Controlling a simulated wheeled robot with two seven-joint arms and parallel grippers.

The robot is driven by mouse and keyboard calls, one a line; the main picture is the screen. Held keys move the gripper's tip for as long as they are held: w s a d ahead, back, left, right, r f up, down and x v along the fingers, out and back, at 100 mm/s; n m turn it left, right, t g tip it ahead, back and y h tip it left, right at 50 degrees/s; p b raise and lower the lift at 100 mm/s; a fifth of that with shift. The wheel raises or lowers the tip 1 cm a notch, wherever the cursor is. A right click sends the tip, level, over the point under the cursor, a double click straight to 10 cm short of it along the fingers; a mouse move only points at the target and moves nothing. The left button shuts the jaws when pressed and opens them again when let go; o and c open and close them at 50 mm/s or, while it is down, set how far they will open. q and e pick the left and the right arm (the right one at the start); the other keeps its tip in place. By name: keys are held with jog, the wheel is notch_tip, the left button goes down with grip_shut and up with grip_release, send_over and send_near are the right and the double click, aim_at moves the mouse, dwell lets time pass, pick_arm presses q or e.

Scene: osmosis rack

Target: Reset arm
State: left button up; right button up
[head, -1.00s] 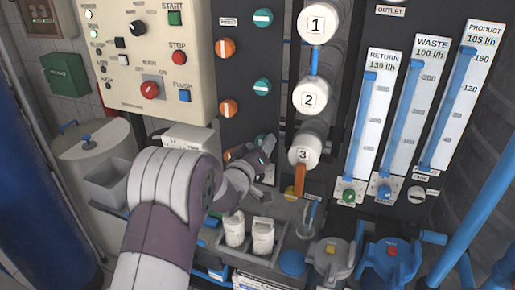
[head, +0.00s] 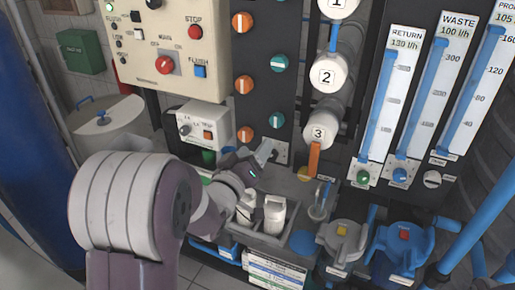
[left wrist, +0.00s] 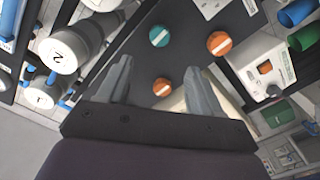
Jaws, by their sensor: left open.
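My left gripper (head: 262,160) is in front of the lower part of the dark valve panel (head: 258,60) in the head view, above a grey tray with white bottles. In the left wrist view its two fingers (left wrist: 158,88) are spread apart with nothing between them. Beyond the fingers are orange knobs (left wrist: 219,43) and a teal knob (left wrist: 160,36) on the panel; the fingers appear apart from them. My left arm comes in from the lower left and hides part of the bench. My right gripper is not in view.
The numbered cylinders (head: 327,73) and the orange handle (head: 314,159) are right of the gripper. White bottles (head: 274,212) stand below it. A small control box (head: 202,127) is to its left. Flow meters (head: 390,95) and a blue valve (head: 403,240) are further right.

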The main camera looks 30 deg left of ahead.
pick_arm(q)
jog(key=s+f+m+g+y+p, duration=0.1)
jog(key=s+f+m+g+p, duration=0.15)
jog(key=s+f+g, duration=0.7)
jog(key=s+d+r+m+g+h+p, duration=0.2)
jog(key=s+d+m+g+p, duration=0.3)
jog(key=s+d+g, duration=0.2)
jog(key=d, duration=0.2)
jog(key=shift+d+p, duration=0.35)
jog(key=shift+p, duration=0.05)
jog(key=shift+r, duration=0.15)
dwell(0.9)
